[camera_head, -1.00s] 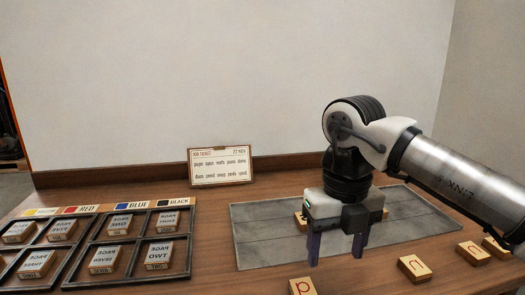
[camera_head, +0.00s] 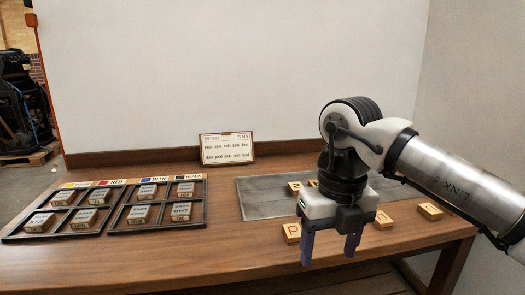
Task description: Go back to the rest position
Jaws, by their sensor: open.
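My gripper (camera_head: 330,250) hangs pointing down over the front part of the table, at the right of the view. Its two purple fingers are apart, and I see nothing held between them. The wooden letter block marked P (camera_head: 291,232) lies on the table beside the left finger. The grey mat (camera_head: 262,198) lies behind the gripper. Letter blocks (camera_head: 295,187) stand on the mat, partly hidden by my arm.
More letter blocks (camera_head: 430,211) lie to the right of the gripper. A partitioned type tray (camera_head: 112,228) with several blocks is at the left. A job ticket (camera_head: 227,148) stands at the back. The wooden table (camera_head: 190,262) is clear at front left.

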